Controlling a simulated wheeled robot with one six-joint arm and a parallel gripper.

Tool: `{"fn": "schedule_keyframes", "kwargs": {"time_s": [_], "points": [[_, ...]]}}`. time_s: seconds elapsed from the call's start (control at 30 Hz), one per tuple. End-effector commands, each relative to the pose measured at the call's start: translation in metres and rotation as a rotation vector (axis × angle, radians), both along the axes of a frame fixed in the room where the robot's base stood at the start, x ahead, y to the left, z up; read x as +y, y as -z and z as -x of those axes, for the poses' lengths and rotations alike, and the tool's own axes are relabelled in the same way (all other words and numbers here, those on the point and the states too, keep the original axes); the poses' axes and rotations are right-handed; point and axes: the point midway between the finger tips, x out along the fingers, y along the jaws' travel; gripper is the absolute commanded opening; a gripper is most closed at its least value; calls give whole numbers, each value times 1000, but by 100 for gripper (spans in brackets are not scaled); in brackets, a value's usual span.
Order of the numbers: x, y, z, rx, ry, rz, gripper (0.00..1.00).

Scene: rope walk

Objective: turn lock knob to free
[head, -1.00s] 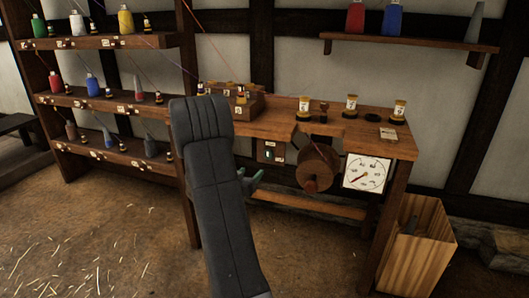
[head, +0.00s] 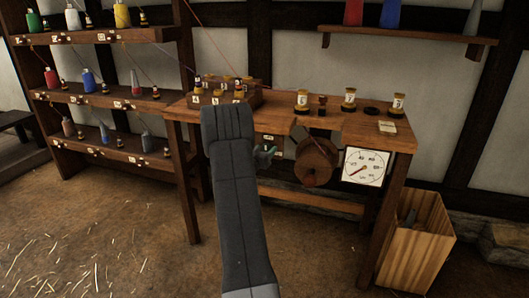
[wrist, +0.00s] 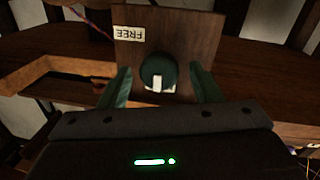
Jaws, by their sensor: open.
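The lock knob (wrist: 157,70) is a dark green round knob with a white pointer mark, on a brown wooden plate (wrist: 195,30). A white label reading FREE (wrist: 129,33) sits on the plate, upside down in the wrist view, to the upper left of the knob. The white mark points down in that view, away from the FREE label. My gripper (wrist: 161,90) is open, with one green finger on each side of the knob; contact cannot be told. In the head view my gripper (head: 264,154) is in front of the plate under the bench, and my arm and fingers hide the knob.
The wooden bench (head: 350,132) carries spools and a small rack (head: 238,98). A wooden drum (head: 317,163) and a white dial (head: 365,167) are right of my gripper. A shelf rack (head: 110,98) stands left and a wooden bin (head: 415,250) right.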

Motion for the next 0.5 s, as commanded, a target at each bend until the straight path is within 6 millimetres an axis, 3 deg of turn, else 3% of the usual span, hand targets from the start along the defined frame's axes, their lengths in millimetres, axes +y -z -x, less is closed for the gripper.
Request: {"fn": "schedule_keyframes", "kwargs": {"time_s": [0.3, 0.5], "points": [[-1, 0, -2, 1, 0, 0, 56], [-1, 0, -2, 1, 0, 0, 17]]}}
